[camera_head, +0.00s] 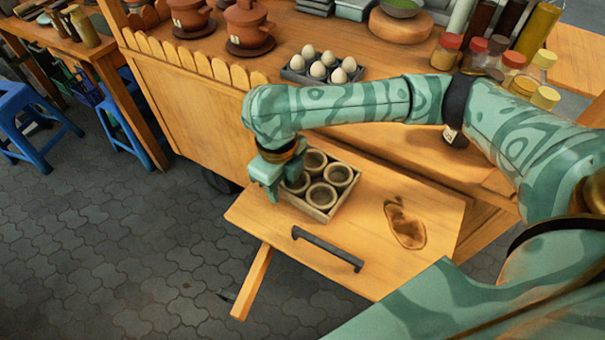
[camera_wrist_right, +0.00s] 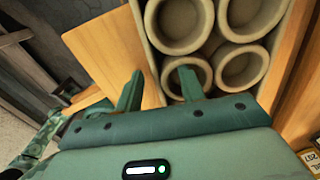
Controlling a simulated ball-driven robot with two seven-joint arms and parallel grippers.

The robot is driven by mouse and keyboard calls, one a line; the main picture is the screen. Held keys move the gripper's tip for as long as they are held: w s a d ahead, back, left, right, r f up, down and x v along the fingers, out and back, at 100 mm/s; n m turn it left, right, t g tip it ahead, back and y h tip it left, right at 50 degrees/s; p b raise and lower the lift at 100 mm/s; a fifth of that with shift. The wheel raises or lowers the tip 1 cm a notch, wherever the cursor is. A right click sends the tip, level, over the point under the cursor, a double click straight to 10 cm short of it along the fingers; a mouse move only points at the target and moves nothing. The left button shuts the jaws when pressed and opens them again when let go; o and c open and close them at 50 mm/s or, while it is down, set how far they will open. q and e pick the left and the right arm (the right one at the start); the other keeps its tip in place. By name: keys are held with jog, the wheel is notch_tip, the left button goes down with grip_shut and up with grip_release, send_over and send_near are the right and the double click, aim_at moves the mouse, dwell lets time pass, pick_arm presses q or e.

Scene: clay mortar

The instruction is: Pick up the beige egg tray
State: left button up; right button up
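The beige egg tray (camera_head: 338,204) is a square box holding several round cups, on the wooden pull-out board in the head view. It fills the top of the right wrist view (camera_wrist_right: 212,46), and its cups look empty. My right gripper (camera_head: 271,189) is at the tray's left side. In the right wrist view my right gripper (camera_wrist_right: 160,84) is open, one finger outside the tray's side wall and the other over a cup inside. Whether either finger touches the wall cannot be told. My left gripper is not in view.
The board (camera_head: 370,237) has a dark handle (camera_head: 327,249) and a dark stain (camera_head: 405,225). A grey tray with several eggs (camera_head: 318,68) stands on the counter behind. Jars (camera_head: 520,75) crowd the right, clay pots (camera_head: 248,24) the back left. The board's front is clear.

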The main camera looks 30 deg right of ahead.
jog(key=shift+r, duration=0.15)
grip_shut()
